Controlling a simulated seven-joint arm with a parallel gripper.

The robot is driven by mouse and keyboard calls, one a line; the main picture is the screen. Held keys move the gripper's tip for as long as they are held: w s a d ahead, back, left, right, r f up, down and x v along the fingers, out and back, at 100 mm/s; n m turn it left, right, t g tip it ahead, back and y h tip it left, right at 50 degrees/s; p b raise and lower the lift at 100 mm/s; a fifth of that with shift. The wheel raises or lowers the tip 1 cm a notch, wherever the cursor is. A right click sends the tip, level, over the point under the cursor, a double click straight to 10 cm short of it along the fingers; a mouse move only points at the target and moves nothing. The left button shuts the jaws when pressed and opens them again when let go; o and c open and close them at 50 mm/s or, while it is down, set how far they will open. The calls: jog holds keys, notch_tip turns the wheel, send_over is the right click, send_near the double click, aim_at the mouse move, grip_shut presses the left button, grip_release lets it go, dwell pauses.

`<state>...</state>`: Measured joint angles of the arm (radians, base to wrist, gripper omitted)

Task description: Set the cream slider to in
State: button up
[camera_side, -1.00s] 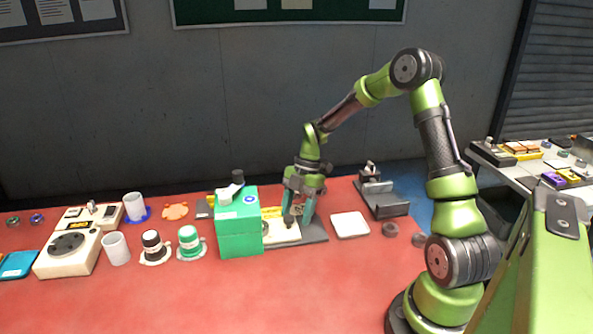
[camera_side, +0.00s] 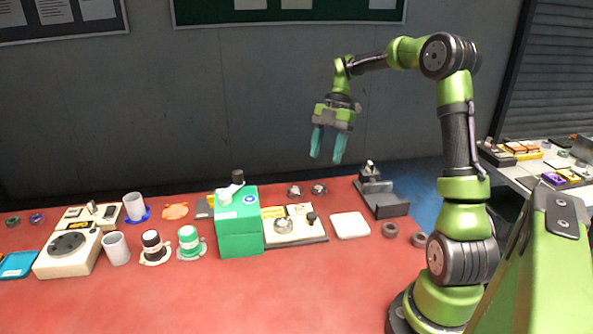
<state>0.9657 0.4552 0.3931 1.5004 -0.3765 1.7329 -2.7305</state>
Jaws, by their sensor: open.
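My gripper (camera_side: 326,159) is open and empty, raised well above the table with its teal fingers pointing down. Below it, a cream panel (camera_side: 299,236) on a dark base lies right of a green box (camera_side: 240,240). The panel carries a round metallic dial (camera_side: 283,226) and a small black knob (camera_side: 311,218) near its right end. The knob may belong to a slider; its marks are too small to read. A cream unit (camera_side: 85,262) with a dark dial and a small upright lever (camera_side: 92,207) stands at the far left.
A white square plate (camera_side: 350,225) lies right of the panel, with dark rings (camera_side: 390,230) beyond it. A dark stand (camera_side: 382,198) is behind. Cups (camera_side: 116,248) and knobbed pieces (camera_side: 190,241) stand left of the green box. The front table is clear.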

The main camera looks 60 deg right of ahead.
jog(key=s+a+r+m+t, duration=0.2)
jog(key=s+a+m, duration=0.2)
jog(key=a+m, duration=0.3)
jog(key=s+a+r+m+t+h, duration=0.1)
jog(key=s+a+m+t, duration=0.1)
jog(key=s+a+m, duration=0.2)
jog(key=s+a+r+m+t+h, duration=0.1)
jog(key=s+a+r+m+t, duration=0.1)
jog(key=a+m, duration=0.9)
jog(key=shift+s+a+r+t, duration=0.35)
jog(key=shift+s+a+t, duration=0.25)
jog(key=shift+s+a, duration=0.4)
jog(key=shift+w+a, duration=0.1)
jog(key=shift+c, duration=0.2)
